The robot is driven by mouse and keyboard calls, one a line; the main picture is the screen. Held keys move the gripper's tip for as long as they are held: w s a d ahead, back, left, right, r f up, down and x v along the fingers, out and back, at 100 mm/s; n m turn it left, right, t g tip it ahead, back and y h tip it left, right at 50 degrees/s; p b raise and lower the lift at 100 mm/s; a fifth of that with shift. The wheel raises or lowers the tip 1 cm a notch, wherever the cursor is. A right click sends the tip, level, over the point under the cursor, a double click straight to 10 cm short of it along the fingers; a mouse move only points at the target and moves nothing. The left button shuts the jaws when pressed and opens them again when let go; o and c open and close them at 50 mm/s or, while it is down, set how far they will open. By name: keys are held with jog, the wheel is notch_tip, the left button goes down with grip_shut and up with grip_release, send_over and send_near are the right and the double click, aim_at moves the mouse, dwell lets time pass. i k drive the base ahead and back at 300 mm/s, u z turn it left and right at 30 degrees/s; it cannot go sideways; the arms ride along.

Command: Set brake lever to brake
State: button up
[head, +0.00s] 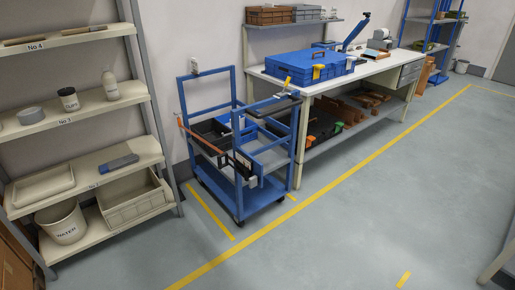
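A blue trolley (238,195) stands on the floor between the left shelf rack and the workbench, on dark castors. A long orange-red bar (200,136) slopes down to the right along its near left side. It ends near a dark and white part (243,164) on the trolley's front. I cannot tell whether this bar is the brake lever, and no brake marking is readable. A small yellow-tipped part (287,82) stands up at the trolley's right top. My gripper is not in view.
A cream shelf rack (75,117) with tubs and bottles stands at left. A white workbench (385,72) with a blue case (305,65) stands behind the trolley's right side. Grey floor (330,230) in front is clear, crossed by yellow lines.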

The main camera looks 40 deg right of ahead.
aim_at(288, 82)
jog(key=z, duration=1.1)
jog(key=k, duration=0.95)
jog(key=i, duration=0.85)
jog(key=z, duration=0.05)
